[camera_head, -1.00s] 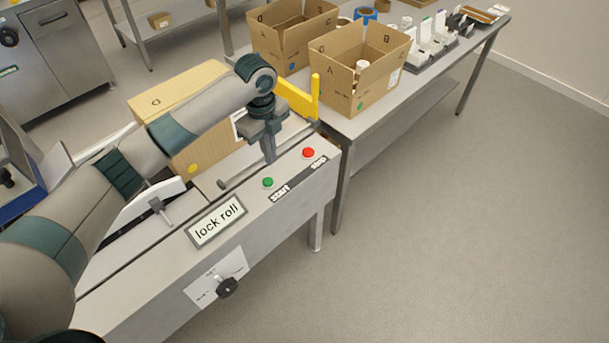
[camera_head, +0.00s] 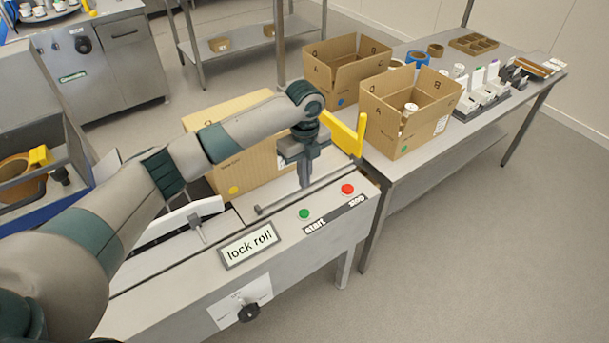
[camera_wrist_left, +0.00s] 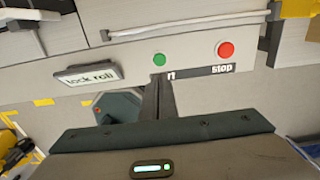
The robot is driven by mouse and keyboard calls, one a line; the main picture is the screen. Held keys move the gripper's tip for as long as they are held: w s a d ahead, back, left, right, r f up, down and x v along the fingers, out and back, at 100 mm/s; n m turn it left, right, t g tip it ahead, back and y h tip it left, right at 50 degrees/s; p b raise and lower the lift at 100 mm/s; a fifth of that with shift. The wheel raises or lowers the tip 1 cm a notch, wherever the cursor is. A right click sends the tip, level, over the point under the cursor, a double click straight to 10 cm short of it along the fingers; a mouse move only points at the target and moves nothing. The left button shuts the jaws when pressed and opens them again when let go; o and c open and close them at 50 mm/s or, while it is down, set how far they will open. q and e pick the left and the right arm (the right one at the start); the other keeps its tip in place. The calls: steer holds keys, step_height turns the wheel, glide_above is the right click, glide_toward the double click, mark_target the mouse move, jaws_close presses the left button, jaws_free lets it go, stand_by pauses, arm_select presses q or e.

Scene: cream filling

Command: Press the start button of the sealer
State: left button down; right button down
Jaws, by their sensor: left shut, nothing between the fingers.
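The sealer (camera_head: 330,244) is a long grey machine with a green start button (camera_head: 304,213) and a red stop button (camera_head: 347,188) on its front edge. The green button also shows in the left wrist view (camera_wrist_left: 159,59), with the red one (camera_wrist_left: 225,49) to its right. My left gripper (camera_head: 304,185) is shut and empty, pointing down, just behind the green button in the head view. In the left wrist view its fingers (camera_wrist_left: 158,84) cover part of the start label, below the green button. I see no contact with the button. My right gripper is not in view.
A closed carton (camera_head: 245,170) lies on the sealer behind my left arm, beside a yellow guide (camera_head: 346,136). A lock roll sign (camera_head: 249,246) and a black knob (camera_head: 249,312) are on the front. Open cartons (camera_head: 409,110) stand on the table behind. The floor at right is clear.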

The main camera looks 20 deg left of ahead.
mark_target(305, 212)
arm_select(q)
step_height(305, 212, down, 12)
steer(key=p, duration=0.3)
steer(key=shift+r+p, duration=0.25)
steer(key=shift+p, duration=0.1)
steer(key=shift+f, duration=0.15)
steer(key=shift+f, duration=0.1)
